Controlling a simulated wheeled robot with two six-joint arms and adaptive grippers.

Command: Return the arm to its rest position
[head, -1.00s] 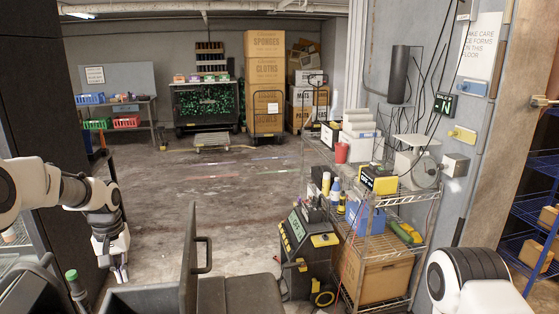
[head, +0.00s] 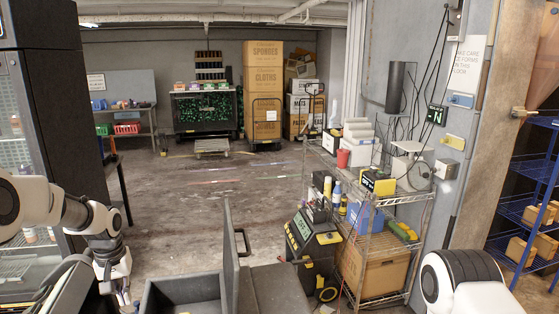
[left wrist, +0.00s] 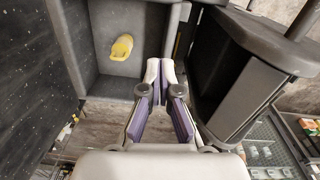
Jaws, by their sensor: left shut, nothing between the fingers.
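My left arm comes in from the left in the head view. Its gripper (head: 124,297) points down beside the grey open bin (head: 150,303), near the lower edge of the picture. In the left wrist view the two purple-lined fingers (left wrist: 161,72) meet at their tips, shut with nothing held. Behind them a yellow object (left wrist: 121,47) lies inside the grey bin, apart from the fingers. A white and black part of my right arm (head: 465,280) shows at the lower right. My right gripper is out of view.
A wire cart (head: 405,225) with bottles and boxes stands to the right, beside a black and yellow machine (head: 312,245). A dark cabinet (head: 75,130) stands close at left. Blue shelving (head: 520,210) is at far right. The middle floor (head: 200,215) is open.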

